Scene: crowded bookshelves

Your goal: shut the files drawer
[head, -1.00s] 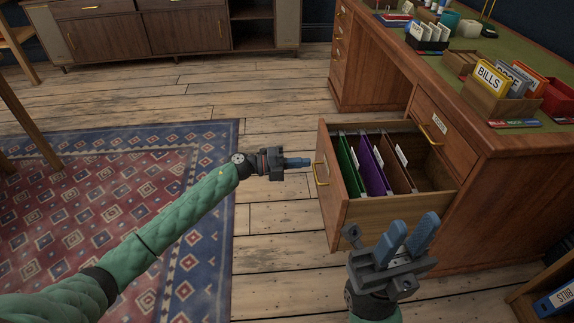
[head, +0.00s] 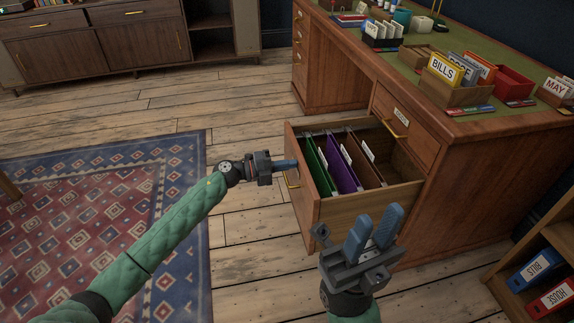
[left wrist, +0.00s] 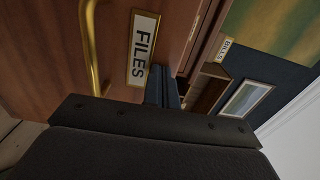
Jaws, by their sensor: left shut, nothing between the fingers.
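The files drawer (head: 365,212) stands pulled out of the wooden desk, with green, purple and brown folders (head: 340,162) upright inside. Its front faces left and has a brass handle (head: 292,179). In the left wrist view, the front shows a FILES label (left wrist: 144,48) beside the brass handle (left wrist: 93,45). My left gripper (head: 296,164) is shut and empty, its blue fingertips at the drawer front just above the handle; I cannot tell whether they touch. My right gripper (head: 378,222) is open and empty, its fingers pointing up in front of the drawer's near side.
The desk (head: 480,180) has a closed drawer above the open one, and card boxes (head: 455,92) and a red tray (head: 513,82) on top. A low shelf (head: 545,240) with binders is at right. Bare floor (head: 245,235) and a patterned rug lie at left.

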